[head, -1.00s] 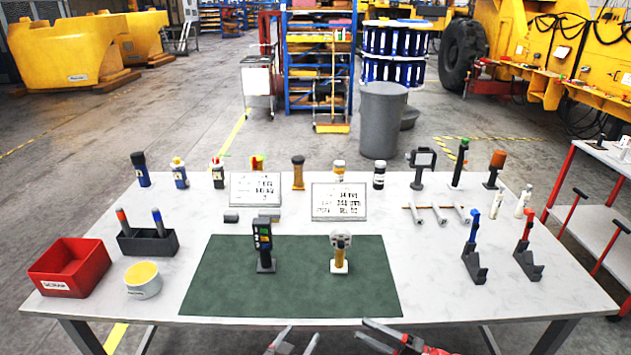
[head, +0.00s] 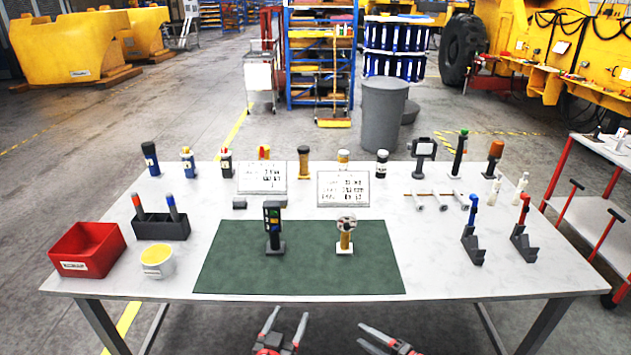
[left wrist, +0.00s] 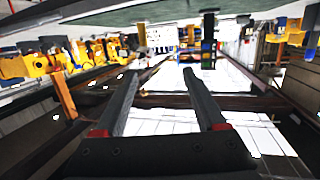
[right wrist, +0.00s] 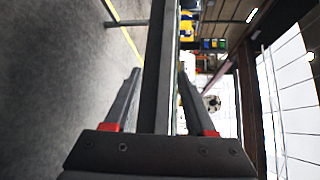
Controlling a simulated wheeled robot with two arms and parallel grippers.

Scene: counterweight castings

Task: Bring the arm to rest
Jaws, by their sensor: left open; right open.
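My left gripper (head: 285,325) is below and in front of the table's front edge in the head view, its fingers apart and empty. It also shows in the left wrist view (left wrist: 165,95), with nothing between its fingers. My right gripper (head: 372,338) is also in front of the front edge, further right, open and empty. In the right wrist view (right wrist: 160,90) its fingers stand apart, with a dark bar seen between them. Neither gripper touches anything on the table.
The white table (head: 480,285) stands just beyond both grippers. A green mat (head: 300,275) carries a dark handheld device (head: 273,228) and a yellow-handled tool (head: 345,232). A red bin (head: 87,250) and a white tub (head: 157,262) stand at left. Two black holders (head: 473,245) are at right.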

